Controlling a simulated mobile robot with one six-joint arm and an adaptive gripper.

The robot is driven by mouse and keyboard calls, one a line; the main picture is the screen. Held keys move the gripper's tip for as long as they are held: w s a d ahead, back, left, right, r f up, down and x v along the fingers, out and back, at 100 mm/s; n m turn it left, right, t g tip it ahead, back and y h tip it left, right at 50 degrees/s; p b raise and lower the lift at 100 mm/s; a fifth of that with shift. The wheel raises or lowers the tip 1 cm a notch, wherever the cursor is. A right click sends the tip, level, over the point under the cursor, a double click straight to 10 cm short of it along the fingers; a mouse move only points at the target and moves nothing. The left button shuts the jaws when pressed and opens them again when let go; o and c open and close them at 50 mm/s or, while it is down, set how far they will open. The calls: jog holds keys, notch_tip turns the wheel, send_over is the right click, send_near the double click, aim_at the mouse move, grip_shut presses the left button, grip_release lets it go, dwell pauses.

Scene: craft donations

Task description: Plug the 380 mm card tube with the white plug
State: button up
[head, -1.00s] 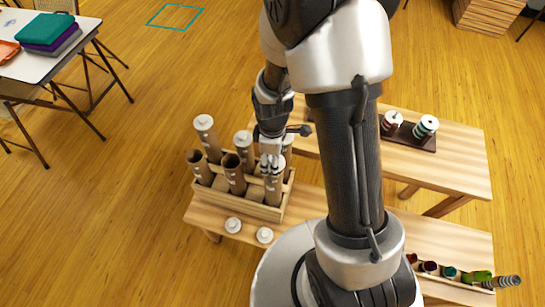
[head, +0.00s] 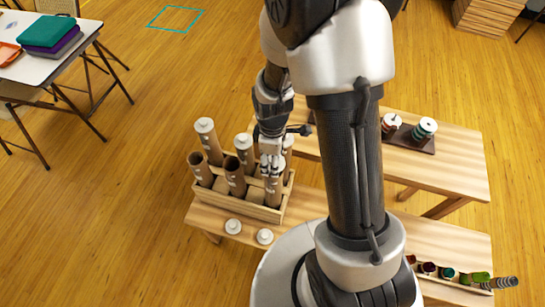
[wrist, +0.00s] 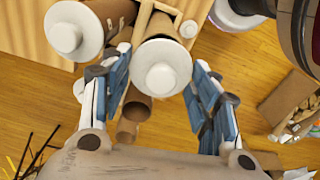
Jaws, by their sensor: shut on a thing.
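My gripper (head: 270,162) is over the front right of a wooden rack, above a brown card tube (head: 273,190). In the wrist view my gripper (wrist: 160,78) is shut on a white plug (wrist: 163,55), a disc with a round knob. The plug is lined up with a tube's end; I cannot tell how deeply it sits. Two other brown tubes, one at the left (head: 200,172) and one in the front middle (head: 235,178), have open tops. Tubes at the back left (head: 206,130) and back middle (head: 243,145) carry white plugs. The length marks are too small to read.
The rack (head: 240,205) stands on a wooden bench (head: 210,213). Two loose white plugs (head: 233,226) (head: 264,235) lie in front of it. Spools on a dark tray (head: 415,143) and a row of coloured rolls (head: 448,272) are to the right. My arm hides the middle.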

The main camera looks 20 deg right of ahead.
dwell(0.3)
jog(key=o, duration=0.5)
jog(key=shift+c, duration=0.2)
notch_tip(320, 180, up, 11)
jog(key=p, duration=0.8)
dwell(0.6)
